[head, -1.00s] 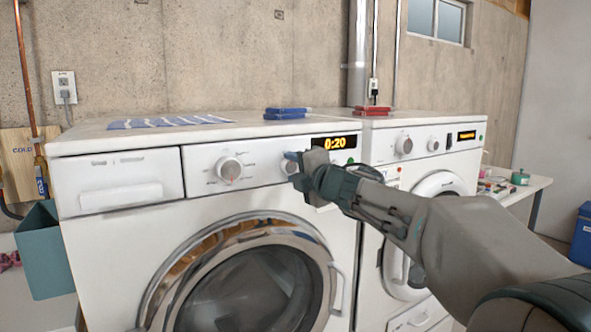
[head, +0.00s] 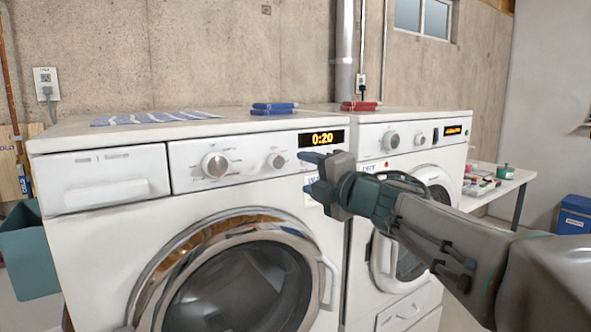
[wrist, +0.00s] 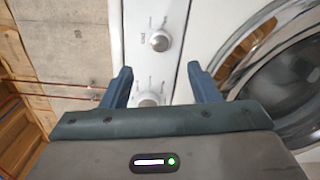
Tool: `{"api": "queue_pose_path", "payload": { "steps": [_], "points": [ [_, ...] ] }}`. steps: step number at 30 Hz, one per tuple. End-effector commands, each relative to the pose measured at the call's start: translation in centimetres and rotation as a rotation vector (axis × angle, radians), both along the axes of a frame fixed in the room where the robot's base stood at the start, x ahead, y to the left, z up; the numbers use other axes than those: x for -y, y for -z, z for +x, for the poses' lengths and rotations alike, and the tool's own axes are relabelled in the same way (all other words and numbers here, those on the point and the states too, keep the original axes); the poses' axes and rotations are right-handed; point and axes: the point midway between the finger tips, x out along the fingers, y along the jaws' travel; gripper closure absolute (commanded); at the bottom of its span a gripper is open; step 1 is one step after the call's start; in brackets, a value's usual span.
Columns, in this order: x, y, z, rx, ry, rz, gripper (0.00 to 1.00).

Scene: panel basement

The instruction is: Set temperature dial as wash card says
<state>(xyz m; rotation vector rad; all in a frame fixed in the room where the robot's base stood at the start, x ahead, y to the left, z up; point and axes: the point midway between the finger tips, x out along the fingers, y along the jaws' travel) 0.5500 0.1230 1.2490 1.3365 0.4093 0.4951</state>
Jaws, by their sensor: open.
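The washer (head: 120,240) at left has a larger round dial (head: 215,165) and a smaller dial (head: 276,160) on its white panel. The print around them is too small to read, so I cannot tell which sets temperature. A white card (head: 313,190) below the display is partly hidden behind my gripper, its text unreadable. My gripper (head: 309,170) is open and empty in front of the panel, right of both dials in the head view. In the wrist view one dial (wrist: 149,99) shows between the fingers and another dial (wrist: 160,41) above; neither is gripped.
The washer display (head: 322,138) reads 0:20. A dryer (head: 400,200) stands close at the right. A striped cloth (head: 150,118) and blue objects (head: 273,108) lie on the washer top. A table with small items (head: 482,183) is further right. The round door has a protruding handle.

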Motion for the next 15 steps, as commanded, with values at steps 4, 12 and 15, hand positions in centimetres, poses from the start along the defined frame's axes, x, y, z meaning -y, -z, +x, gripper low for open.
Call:
{"api": "queue_pose_path", "payload": {
  "steps": [4, 12, 15],
  "points": [
    [1.2, 0.0, -1.8, 0.001, 0.001, -0.001, 0.45],
    [1.9, 0.1, -2.8, -0.002, -0.001, 0.000, 0.45],
    [1.9, 0.1, -2.8, -0.002, -0.001, 0.000, 0.45]
  ]
}}
